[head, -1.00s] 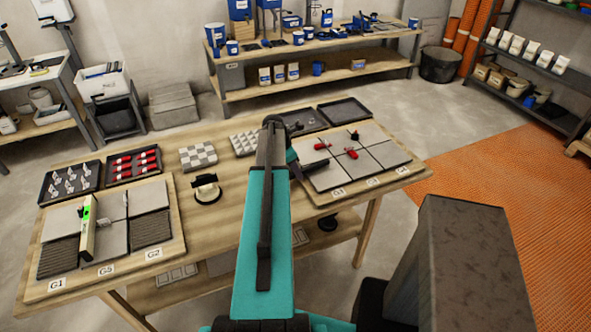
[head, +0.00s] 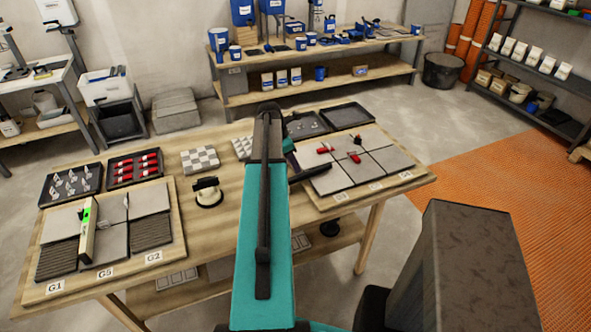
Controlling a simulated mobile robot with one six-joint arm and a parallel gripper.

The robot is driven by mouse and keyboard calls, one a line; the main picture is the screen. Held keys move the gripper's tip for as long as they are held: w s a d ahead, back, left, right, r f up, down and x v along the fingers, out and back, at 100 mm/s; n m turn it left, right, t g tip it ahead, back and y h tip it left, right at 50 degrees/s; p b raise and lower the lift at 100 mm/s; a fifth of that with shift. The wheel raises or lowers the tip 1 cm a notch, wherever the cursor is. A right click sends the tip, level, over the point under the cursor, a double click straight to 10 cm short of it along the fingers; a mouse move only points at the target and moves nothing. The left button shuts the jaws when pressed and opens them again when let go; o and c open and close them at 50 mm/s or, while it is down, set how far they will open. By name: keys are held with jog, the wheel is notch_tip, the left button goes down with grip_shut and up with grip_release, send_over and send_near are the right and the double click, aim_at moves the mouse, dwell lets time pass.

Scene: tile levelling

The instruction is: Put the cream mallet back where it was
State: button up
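I cannot make out a cream mallet anywhere in the head view. My teal arm rises through the middle of the picture and hides part of the wooden table (head: 225,225). A dark part at the arm's far end shows beside the right-hand tile board (head: 309,204). I cannot make out fingertips, or whether my gripper holds anything. That board carries grey tiles (head: 336,178) with red pieces (head: 355,157) and a black-topped piece on them.
A left board (head: 178,235) holds tiles and a level with a green mark (head: 88,230). Trays of clips (head: 70,184) and red wedges (head: 135,166), a black-handled round tool (head: 207,192) and checkered small tiles (head: 200,159) stand nearby. A black tray (head: 347,117) sits behind the right board.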

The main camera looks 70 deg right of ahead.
jog(key=b+v, duration=0.1)
jog(key=v, duration=0.5)
dwell(1.1)
